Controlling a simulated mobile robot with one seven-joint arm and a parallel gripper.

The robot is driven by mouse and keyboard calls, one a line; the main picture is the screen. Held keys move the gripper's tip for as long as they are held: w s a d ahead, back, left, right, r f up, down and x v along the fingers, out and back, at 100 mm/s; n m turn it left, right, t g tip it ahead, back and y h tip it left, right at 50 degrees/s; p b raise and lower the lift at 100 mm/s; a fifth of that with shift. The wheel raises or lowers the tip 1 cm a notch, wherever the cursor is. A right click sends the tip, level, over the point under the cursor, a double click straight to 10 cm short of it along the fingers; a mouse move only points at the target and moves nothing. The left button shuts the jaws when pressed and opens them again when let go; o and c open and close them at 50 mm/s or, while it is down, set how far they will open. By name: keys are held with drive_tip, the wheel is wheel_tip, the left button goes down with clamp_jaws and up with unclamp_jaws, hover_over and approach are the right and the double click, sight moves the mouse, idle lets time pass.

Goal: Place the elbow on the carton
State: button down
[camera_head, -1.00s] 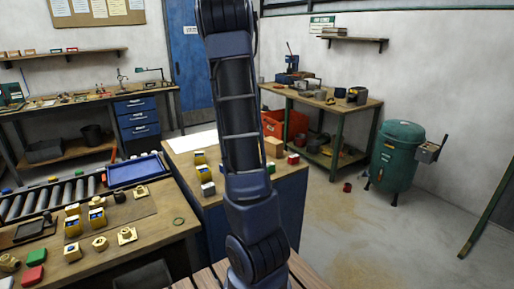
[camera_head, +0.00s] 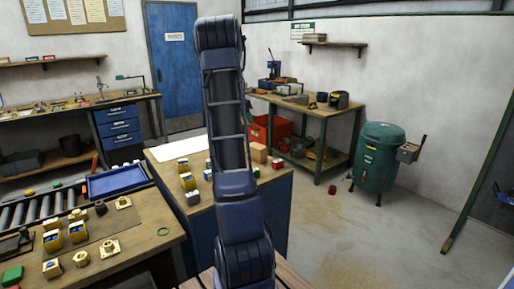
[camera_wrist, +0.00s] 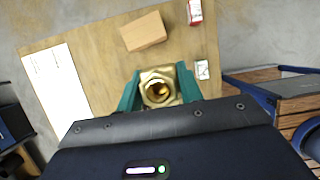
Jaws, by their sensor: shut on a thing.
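A brass elbow (camera_wrist: 158,90) with a round open mouth sits between the two teal fingers of my gripper (camera_wrist: 160,92) in the wrist view. My gripper is shut on it, above the wooden table top. The plain brown carton (camera_wrist: 143,31) lies on that table beyond the elbow, a little to the left and apart from it. The carton also shows in the head view (camera_head: 258,153), just right of my arm. My gripper and the elbow are not visible in the head view.
A white sheet (camera_wrist: 62,88) lies on the table's left. A red-and-white box (camera_wrist: 194,12) stands right of the carton, and a small white-faced box (camera_wrist: 202,69) is near the right finger. Yellow items (camera_head: 187,181) stand left of my arm. Bare wood surrounds the carton.

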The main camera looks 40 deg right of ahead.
wheel_tip(320, 180, up, 3)
hover_over(260, 145)
drive_tip(key=a, duration=0.1)
wheel_tip(260, 145, down, 20)
drive_tip(key=shift+w+r, duration=0.1)
drive_tip(key=shift+r, duration=0.15)
idle(0.4)
drive_tip(key=shift+f, duration=0.1)
drive_tip(key=c, duration=0.9)
unclamp_jaws()
